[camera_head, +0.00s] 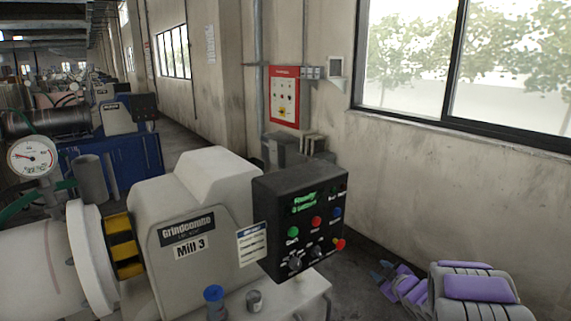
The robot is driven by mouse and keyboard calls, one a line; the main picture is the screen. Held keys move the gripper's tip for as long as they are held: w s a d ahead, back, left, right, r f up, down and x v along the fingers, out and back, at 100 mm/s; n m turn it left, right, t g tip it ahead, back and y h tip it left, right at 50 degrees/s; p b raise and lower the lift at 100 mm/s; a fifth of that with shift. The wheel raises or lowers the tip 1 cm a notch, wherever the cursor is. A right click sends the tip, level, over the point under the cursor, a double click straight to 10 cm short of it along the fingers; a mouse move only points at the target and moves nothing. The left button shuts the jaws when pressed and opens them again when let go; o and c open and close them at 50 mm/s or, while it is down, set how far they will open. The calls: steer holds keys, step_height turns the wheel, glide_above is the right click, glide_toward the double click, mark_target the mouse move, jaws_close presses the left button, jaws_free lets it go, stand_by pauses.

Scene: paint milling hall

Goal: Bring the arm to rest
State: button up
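My arm shows at the lower right, with purple and light grey covers. My gripper (382,270) is at its left end, low over the dark floor and to the right of the control box. It is small and partly dark in this view, so I cannot tell whether its fingers are apart. I see nothing held in it. The gripper is apart from the control box in the picture.
The Mill 3 machine (185,235) fills the left front, with a black control box (303,218) on its right. A blue-capped container (214,302) and a small metal can (254,300) stand on a pale table (300,292). A wall with a window (460,60) is behind.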

steer(key=s+r+m+g+h, duration=0.3)
steer(key=s+r+m, duration=0.1)
steer(key=s, duration=0.5)
steer(key=s+r+m+g+h, duration=0.3)
steer(key=s+r, duration=0.1)
steer(key=s, duration=0.4)
steer(key=s+a+m+g+y, duration=0.1)
steer(key=s+a+g, duration=0.2)
steer(key=s, duration=0.9)
steer(key=s+a+m+g+y, duration=0.1)
steer(key=s+a+g, duration=0.2)
steer(key=s+a, duration=0.5)
steer(key=s+a+g+y, duration=0.1)
steer(key=s+a+g, duration=0.2)
steer(key=s, duration=1.3)
steer(key=shift+a+m, duration=0.4)
steer(key=shift+a, duration=0.8)
steer(key=shift+a, duration=0.15)
